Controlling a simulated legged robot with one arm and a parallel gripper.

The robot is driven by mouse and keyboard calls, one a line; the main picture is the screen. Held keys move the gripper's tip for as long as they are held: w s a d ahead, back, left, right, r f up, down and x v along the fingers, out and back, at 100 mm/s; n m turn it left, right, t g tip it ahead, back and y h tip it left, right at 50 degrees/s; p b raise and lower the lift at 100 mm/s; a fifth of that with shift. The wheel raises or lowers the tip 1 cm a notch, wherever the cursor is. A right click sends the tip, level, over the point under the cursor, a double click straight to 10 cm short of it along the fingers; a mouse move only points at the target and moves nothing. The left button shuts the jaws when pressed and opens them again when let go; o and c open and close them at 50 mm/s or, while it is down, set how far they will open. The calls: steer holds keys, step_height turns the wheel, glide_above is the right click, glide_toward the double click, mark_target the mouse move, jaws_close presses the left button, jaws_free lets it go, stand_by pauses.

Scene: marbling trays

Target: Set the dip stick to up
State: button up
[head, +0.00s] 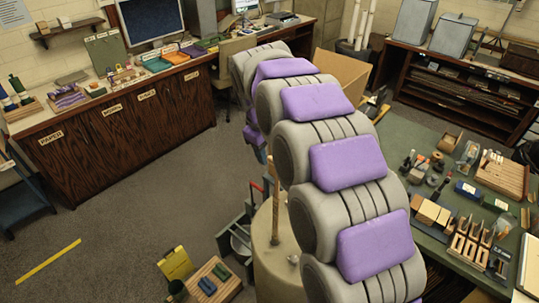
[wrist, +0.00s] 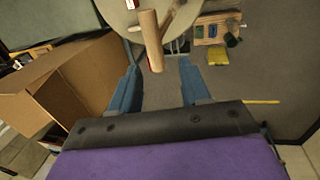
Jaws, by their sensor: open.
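The dip stick is a plain wooden rod. In the head view it (head: 275,212) stands close to upright at a pale round drum (head: 266,255), partly covered by my arm. In the wrist view the rod (wrist: 151,42) shows at the top centre, just beyond the gap between my fingers, in front of the drum's round top (wrist: 118,12). My gripper (wrist: 160,84) has its two blue fingers spread wide with nothing between them.
A cardboard box (wrist: 75,85) stands left of my gripper in the wrist view. A wooden board with small blocks (head: 214,283) and a yellow item (head: 175,264) lie beside the drum. A green-topped table (head: 400,130) with many tools stands to the right. Grey floor is clear at left.

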step_height(320, 180, up, 15)
steer(key=s, duration=0.2)
steer(key=shift+a+f, duration=0.2)
stand_by(0.4)
steer(key=s+d+f+m+g+b, duration=0.1)
steer(key=s+d+f+m+b, duration=0.2)
steer(key=s+d+f, duration=0.45)
steer(key=s+d+f+m+b, duration=0.2)
steer(key=s+d+f, duration=0.2)
steer(key=s+f, duration=0.3)
steer(key=s+d+f+m+g+y+b, duration=0.1)
steer(key=s+d+f+m+b, duration=0.2)
steer(key=s+f, duration=0.4)
steer(key=s+d+f+m+g+b, duration=0.1)
steer(key=s+d+f, duration=0.4)
steer(key=s, duration=1.1)
step_height(320, 180, down, 2)
steer(key=shift+s+f+m+b, duration=0.3)
steer(key=shift+m+b, duration=0.4)
steer(key=shift+b, duration=0.45)
